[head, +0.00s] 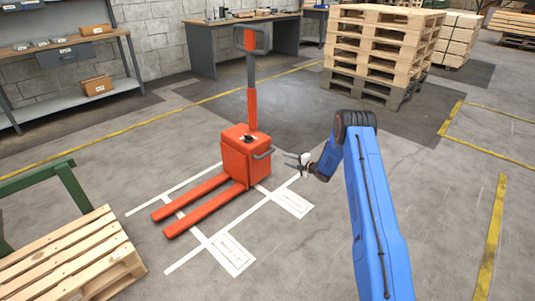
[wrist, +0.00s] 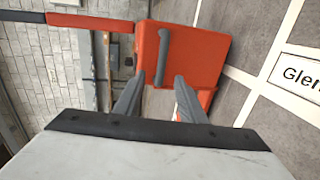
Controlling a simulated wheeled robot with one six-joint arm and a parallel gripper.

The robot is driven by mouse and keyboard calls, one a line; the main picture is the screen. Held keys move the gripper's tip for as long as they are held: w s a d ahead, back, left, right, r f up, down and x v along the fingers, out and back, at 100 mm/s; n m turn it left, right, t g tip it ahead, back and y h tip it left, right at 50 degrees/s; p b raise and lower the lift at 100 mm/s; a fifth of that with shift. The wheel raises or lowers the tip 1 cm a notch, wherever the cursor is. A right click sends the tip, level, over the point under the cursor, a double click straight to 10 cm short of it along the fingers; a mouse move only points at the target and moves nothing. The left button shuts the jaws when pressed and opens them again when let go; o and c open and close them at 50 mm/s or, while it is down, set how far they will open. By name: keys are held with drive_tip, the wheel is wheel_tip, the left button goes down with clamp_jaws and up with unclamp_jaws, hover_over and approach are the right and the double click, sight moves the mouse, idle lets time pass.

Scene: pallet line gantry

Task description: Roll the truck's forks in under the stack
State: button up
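The orange pallet truck (head: 244,157) stands on the floor, its tiller upright and its two forks (head: 195,205) pointing to the lower left, low over white floor markings. A grey bar handle (head: 264,153) sticks out of the truck body's right side. My gripper (head: 289,160) is open and empty, a short way right of that handle. In the wrist view the two fingers (wrist: 160,78) are apart, and the handle (wrist: 162,55) shows beyond their tips, roughly between them. A tall stack of wooden pallets (head: 385,45) stands at the back right, behind the truck's body and away from the forks.
Wooden pallets (head: 70,265) lie at the lower left beside a green frame (head: 40,180). A shelf bench (head: 70,60) stands at the left wall and a workbench (head: 245,40) at the back. Yellow lines cross the floor (head: 497,225). Floor around the truck is clear.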

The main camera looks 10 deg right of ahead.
sight(268, 154)
drive_tip(key=x, duration=1.1)
drive_tip(key=f+x, duration=0.1)
drive_tip(key=x, duration=0.5)
drive_tip(key=shift+w+a, duration=0.15)
drive_tip(key=shift+a, duration=0.1)
clamp_jaws()
drive_tip(key=shift+a, duration=0.1)
